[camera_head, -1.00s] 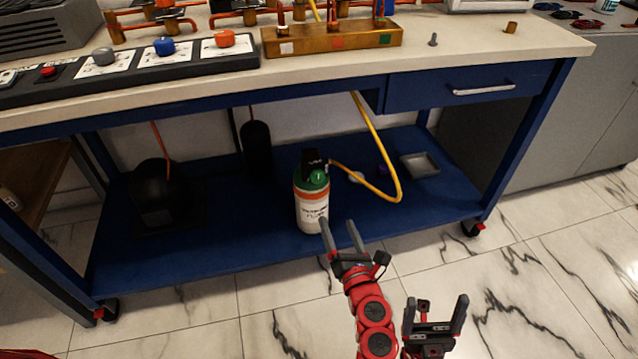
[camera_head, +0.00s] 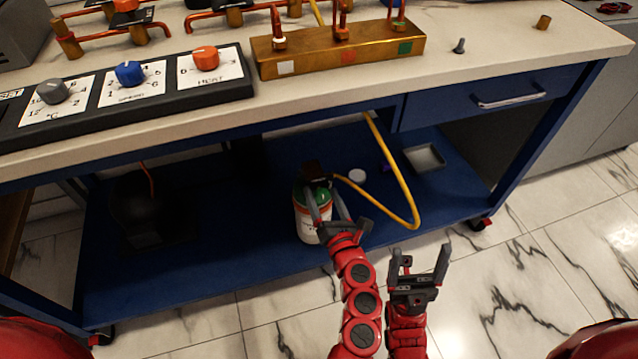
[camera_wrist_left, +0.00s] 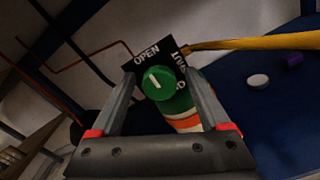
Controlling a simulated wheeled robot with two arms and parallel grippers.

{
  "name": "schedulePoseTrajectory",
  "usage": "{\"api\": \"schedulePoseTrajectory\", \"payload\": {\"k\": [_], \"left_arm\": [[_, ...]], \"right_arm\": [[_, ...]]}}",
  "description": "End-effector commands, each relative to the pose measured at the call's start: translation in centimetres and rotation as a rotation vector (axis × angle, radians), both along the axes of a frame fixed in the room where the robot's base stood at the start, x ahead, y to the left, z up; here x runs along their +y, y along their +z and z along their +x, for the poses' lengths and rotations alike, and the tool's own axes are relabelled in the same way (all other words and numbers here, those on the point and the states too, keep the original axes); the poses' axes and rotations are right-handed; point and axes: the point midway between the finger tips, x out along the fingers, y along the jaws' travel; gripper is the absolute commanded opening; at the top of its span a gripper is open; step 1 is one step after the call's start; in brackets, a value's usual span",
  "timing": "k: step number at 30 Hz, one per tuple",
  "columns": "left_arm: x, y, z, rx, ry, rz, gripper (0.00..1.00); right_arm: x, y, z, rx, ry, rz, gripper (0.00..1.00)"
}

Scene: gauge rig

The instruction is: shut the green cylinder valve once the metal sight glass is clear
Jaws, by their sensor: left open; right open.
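The gas cylinder (camera_head: 312,229), white with an orange band and green top, stands upright on the blue lower shelf. Its round green valve knob (camera_wrist_left: 158,83) shows in the left wrist view, in front of a black plate reading OPEN and SHUT. The knob's short white mark points roughly toward OPEN. My left gripper (camera_head: 322,197) is open at the cylinder's top; in the wrist view its fingers lie either side of the knob, and contact cannot be told. My right gripper (camera_head: 421,262) is open and empty, in front of the shelf. I cannot pick out the metal sight glass.
A yellow hose (camera_head: 398,187) runs from the cylinder top up to the bench. The shelf also holds a grey tray (camera_head: 424,158) and a white round piece (camera_head: 357,175). The bench top above carries a brass manifold (camera_head: 340,58) and a dial panel (camera_head: 128,97).

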Motion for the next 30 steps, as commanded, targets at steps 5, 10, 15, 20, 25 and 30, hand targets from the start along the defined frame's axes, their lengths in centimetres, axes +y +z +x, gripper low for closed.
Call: {"api": "schedulePoseTrajectory", "payload": {"k": [5,10,15,20,25,30], "left_arm": [[0.00,-0.03,0.00,0.000,0.000,0.000,0.80],[0.01,-0.03,0.00,0.000,0.000,0.000,0.56],[0.02,-0.01,-0.01,0.000,0.000,0.000,0.26],[0.00,-0.01,0.00,0.000,0.000,0.000,0.00],[0.00,0.01,0.00,0.002,0.000,0.006,0.00],[-0.04,0.08,0.00,0.015,-0.001,0.045,0.00]], "right_arm": [[0.01,-0.03,0.00,0.001,0.000,0.000,0.80],[0.01,-0.03,0.01,0.001,0.000,-0.001,0.80],[0.01,-0.03,0.01,0.001,0.000,-0.001,0.80],[0.01,-0.03,0.02,0.001,0.000,-0.001,0.80],[0.01,0.04,0.02,0.001,0.000,0.000,0.80],[0.02,0.37,0.07,0.004,0.000,0.004,0.80]]}}
